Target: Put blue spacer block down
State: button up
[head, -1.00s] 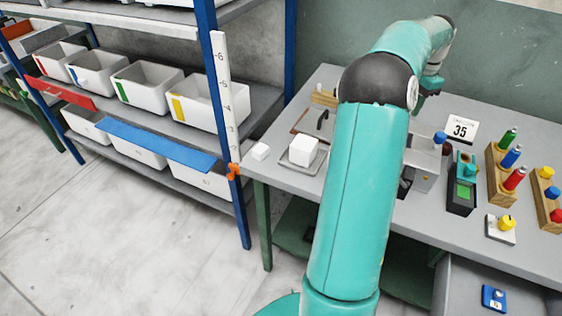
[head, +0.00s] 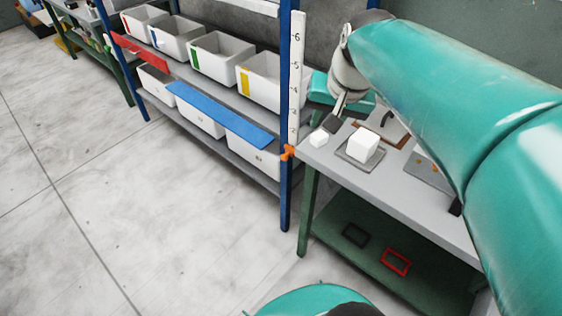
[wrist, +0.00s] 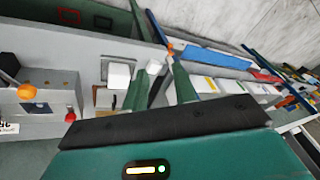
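My gripper (head: 336,112) is at the left end of the grey workbench (head: 428,202), above or beside a small white cube (head: 318,139). In the wrist view my gripper (wrist: 163,72) has its two green-grey fingers apart, with no held block visible between them. The small white cube (wrist: 153,67) shows by the left fingertip there; I cannot tell whether they touch. I cannot make out a blue spacer block in either current view.
A larger white block (head: 363,146) stands on a grey plate (head: 350,160) close to my gripper. The rack's blue post (head: 285,200) and white numbered strip (head: 297,75) rise beside the bench end. White bins (head: 219,56) fill the shelf. Open floor lies at left.

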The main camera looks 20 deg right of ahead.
jog(key=s+a+f+n, duration=0.2)
jog(key=s+a+n, duration=0.1)
jog(key=a, duration=0.2)
jog(key=s+a+f+n+t, duration=0.1)
jog(key=s+a+f+n, duration=0.1)
jog(key=a, duration=0.4)
jog(key=shift+s+a+n, duration=0.15)
jog(key=shift+s+n, duration=0.35)
jog(key=shift+s, duration=0.7)
jog(key=shift+s+f, duration=0.1)
jog(key=shift+s, duration=0.05)
